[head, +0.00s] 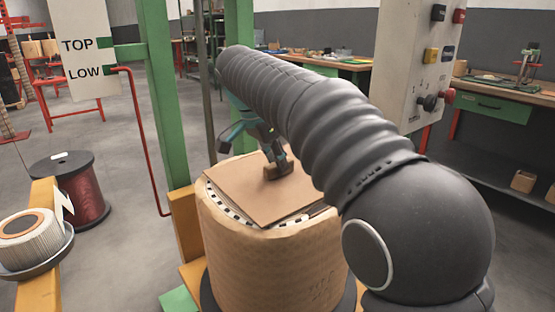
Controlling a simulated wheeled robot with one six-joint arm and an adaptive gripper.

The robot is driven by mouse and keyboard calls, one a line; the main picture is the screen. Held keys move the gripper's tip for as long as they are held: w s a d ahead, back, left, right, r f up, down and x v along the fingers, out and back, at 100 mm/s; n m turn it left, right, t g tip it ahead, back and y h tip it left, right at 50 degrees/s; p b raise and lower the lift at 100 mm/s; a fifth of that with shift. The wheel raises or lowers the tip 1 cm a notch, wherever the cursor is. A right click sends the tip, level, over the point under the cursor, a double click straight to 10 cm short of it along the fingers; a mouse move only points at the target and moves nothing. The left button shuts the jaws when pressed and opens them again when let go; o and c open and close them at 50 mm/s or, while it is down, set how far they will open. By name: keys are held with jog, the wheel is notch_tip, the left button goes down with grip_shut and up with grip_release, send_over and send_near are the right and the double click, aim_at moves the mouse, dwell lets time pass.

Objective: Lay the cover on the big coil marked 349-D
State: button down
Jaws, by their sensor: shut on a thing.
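The big coil (275,258), a tan wrapped cylinder, stands upright in the middle of the head view. Faint marking shows low on its right side, too blurred to read. The cover (243,192), a flat brown square board with a small wooden knob on it, is over the coil's top, roughly level. A black-and-white rim shows past its edges at the left and front right. I cannot tell whether the cover touches the coil all round. My gripper (279,165) points down and is shut on the cover's knob. My arm hides part of the far right side.
A green post (161,90) and a red bent rod (147,150) stand behind left of the coil. A grey control box (420,60) is at the back right. A dark red wire spool (78,195) and a smaller white coil (28,243) in a dish are at left.

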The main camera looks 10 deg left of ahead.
jog(key=shift+f, duration=0.35)
dwell(0.5)
jog(key=c, duration=0.9)
grip_release()
jog(key=v, duration=1.2)
